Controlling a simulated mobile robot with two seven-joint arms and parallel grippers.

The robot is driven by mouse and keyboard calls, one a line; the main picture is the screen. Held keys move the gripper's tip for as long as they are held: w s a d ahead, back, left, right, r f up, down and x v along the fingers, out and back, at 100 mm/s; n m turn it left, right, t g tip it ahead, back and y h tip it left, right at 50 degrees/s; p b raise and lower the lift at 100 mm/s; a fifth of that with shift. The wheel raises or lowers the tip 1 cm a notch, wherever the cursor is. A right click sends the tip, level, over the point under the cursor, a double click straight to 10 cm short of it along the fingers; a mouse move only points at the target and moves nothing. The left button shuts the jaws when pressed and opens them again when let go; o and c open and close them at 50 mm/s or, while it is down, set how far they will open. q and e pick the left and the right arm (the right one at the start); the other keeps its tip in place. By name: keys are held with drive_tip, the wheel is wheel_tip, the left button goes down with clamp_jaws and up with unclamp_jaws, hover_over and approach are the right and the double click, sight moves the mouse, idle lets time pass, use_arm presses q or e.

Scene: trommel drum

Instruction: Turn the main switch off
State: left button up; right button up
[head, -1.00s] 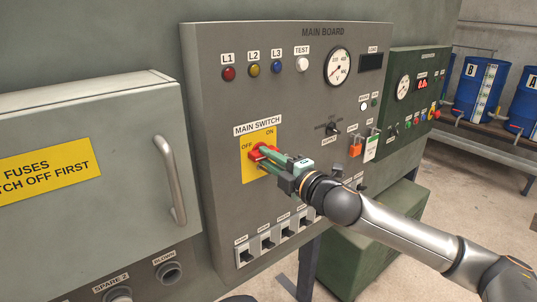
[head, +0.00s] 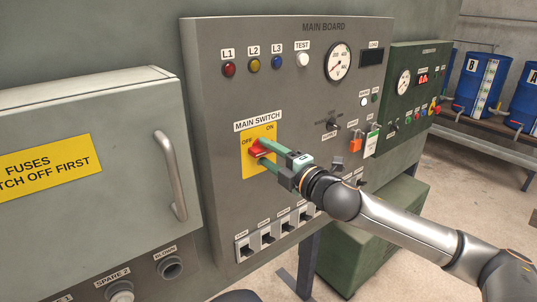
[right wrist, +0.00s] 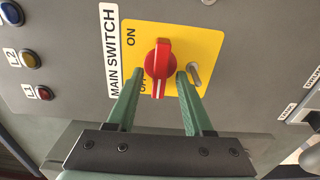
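The main switch is a red knob (right wrist: 160,62) on a yellow plate (right wrist: 205,40) in the right wrist view. Its white stripe points down in that view, to the OFF side. In the head view the red knob (head: 259,150) points left towards OFF on its yellow plate (head: 250,174), under the MAIN SWITCH label. My right gripper (head: 261,155) is at the knob, with its green fingers apart, one above and one below it. In the right wrist view the right gripper (right wrist: 160,75) straddles the knob, with narrow gaps on both sides. My left gripper is out of view.
The main board (head: 215,110) carries lamps, a dial (head: 338,61), an orange padlock (head: 355,144) and a row of small switches (head: 268,236). A fuse cabinet with a handle (head: 170,178) stands out at left. A metal post (right wrist: 196,72) is close to the right finger.

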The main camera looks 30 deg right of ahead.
drive_tip(key=shift+s, duration=0.1)
drive_tip(key=shift+s+f, duration=0.15)
drive_tip(key=shift+s, duration=0.35)
drive_tip(key=s, duration=1.1)
drive_tip(key=shift+s+d, duration=0.15)
drive_tip(key=shift+d, duration=0.3)
